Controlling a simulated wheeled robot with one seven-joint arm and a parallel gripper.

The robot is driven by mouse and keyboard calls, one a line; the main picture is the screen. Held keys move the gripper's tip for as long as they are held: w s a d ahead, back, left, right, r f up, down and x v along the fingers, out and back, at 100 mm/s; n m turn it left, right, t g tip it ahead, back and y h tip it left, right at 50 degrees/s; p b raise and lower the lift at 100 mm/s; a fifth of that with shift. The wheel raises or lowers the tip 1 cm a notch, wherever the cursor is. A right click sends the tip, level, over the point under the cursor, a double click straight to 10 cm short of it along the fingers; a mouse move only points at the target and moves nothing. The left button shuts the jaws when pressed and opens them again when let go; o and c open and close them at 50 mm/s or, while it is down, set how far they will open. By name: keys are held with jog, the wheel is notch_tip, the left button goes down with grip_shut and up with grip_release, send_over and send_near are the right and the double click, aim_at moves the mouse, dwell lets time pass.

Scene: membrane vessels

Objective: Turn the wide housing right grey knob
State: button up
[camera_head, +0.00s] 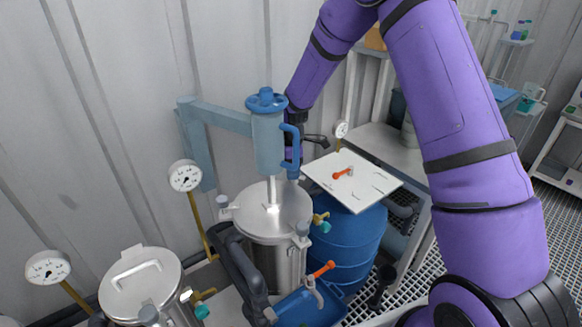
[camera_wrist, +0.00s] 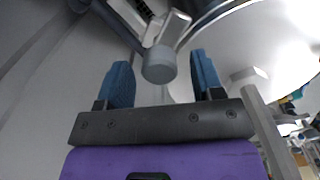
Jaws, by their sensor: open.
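A steel vessel (camera_head: 275,225) with a round lid stands in the middle of the head view, and I take it for the wide housing. Grey knobs sit around its rim, one at the left (camera_head: 222,202) and one at the front right (camera_head: 302,230). In the wrist view a grey round knob (camera_wrist: 160,66) on a pale bracket lies between the two blue fingertips of my gripper (camera_wrist: 163,78). The fingers are open, with a visible gap on each side of the knob. The shiny lid (camera_wrist: 245,50) fills the right. In the head view my gripper is mostly hidden behind the blue cylinder.
A blue cylinder (camera_head: 268,140) hangs from a wall arm above the lid. A white board (camera_head: 365,180) lies on a blue drum (camera_head: 345,245) at the right. A second steel vessel (camera_head: 140,280) stands front left. Pressure gauges (camera_head: 185,175) stand near the wall.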

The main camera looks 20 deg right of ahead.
jog(key=shift+c, duration=0.4)
jog(key=c, duration=0.8)
jog(key=shift+c, duration=0.2)
jog(key=shift+m, duration=0.3)
jog(key=m, duration=0.3)
jog(key=shift+m, duration=0.4)
jog(key=m, duration=0.9)
jog(key=shift+w, duration=0.1)
jog(key=shift+m, duration=2.3)
